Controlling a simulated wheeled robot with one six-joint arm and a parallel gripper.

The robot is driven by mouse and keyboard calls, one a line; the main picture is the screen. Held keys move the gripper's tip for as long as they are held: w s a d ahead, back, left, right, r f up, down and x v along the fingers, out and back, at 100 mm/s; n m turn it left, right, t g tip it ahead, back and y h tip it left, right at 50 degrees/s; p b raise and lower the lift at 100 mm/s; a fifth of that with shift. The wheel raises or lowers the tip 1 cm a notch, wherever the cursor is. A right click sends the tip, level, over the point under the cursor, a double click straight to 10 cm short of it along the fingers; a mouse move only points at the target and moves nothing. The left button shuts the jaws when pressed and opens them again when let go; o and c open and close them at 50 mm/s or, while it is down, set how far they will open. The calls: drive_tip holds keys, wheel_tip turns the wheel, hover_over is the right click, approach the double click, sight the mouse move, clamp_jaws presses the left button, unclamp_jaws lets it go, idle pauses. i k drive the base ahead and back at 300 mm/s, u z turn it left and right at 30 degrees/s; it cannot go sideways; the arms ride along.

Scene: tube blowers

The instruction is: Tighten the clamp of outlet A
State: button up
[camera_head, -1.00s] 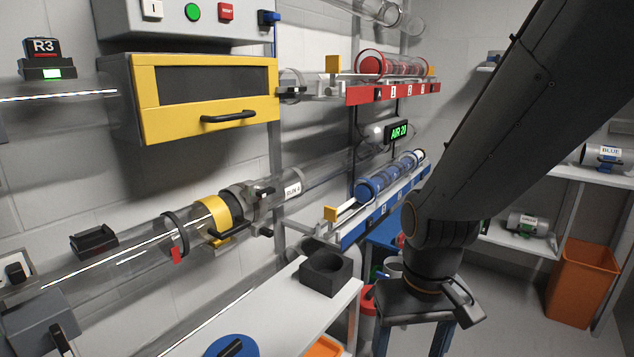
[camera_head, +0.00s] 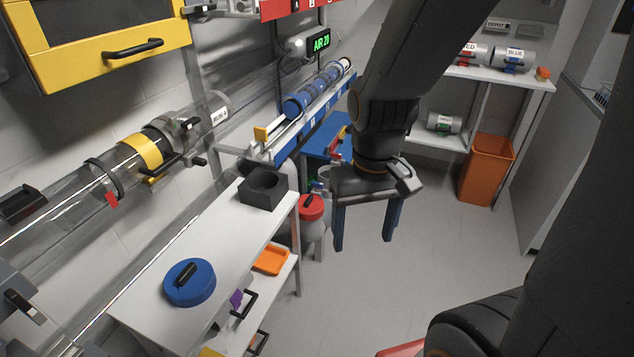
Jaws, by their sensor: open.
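No mark reading outlet A can be made out. Clear tubing (camera_head: 60,212) runs along the left wall. On it sit a yellow band (camera_head: 142,151) with a dark handle and a grey collar (camera_head: 176,128) with dark levers. Whether either is the clamp of outlet A, or how tight it is, I cannot tell. My gripper (camera_head: 363,243) hangs right of the white bench, pointing down, with its two blue fingers apart and nothing between them. It is clear of the tubing.
The white bench (camera_head: 215,232) carries a black square holder (camera_head: 263,188) and a blue round lid (camera_head: 190,282). A red-topped canister (camera_head: 312,212) stands left of my gripper. Blue tubes (camera_head: 310,92) lie on a rail behind. An orange bin (camera_head: 487,168) stands right; the floor between is open.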

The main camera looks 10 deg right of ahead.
sight(318, 186)
drive_tip(key=z, duration=0.3)
drive_tip(key=i, duration=1.1)
drive_tip(key=u, duration=0.3)
